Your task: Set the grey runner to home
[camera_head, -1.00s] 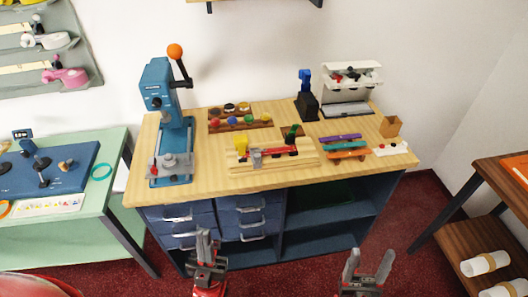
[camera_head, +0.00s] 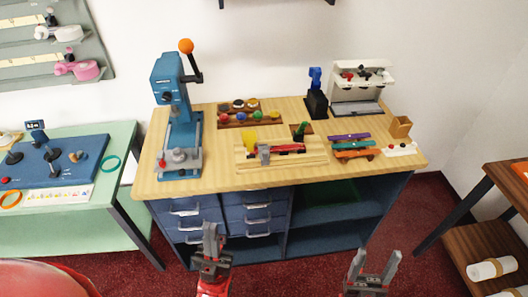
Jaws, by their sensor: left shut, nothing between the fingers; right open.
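A grey block (camera_head: 264,154) stands upright on a pale wooden track (camera_head: 290,163) near the middle of the counter, left of a red piece (camera_head: 288,148). A light grey runner-like piece (camera_head: 68,33) also shows on a rail of the wall board at the upper left; I cannot tell which of the two is the grey runner. A pink piece (camera_head: 86,70) is on the rail below it. My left gripper (camera_head: 213,234) is shut and empty, in front of the counter's drawers. My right gripper (camera_head: 376,258) is open and empty, in front of the counter to the right. Both are apart from these things.
The wooden counter (camera_head: 222,183) also holds a blue press (camera_head: 180,115), a rack of coloured knobs (camera_head: 238,123), coloured bars (camera_head: 350,138) and a white stand (camera_head: 358,77). A green table (camera_head: 125,150) is at left, a brown shelf (camera_head: 508,205) at right. Red floor lies between.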

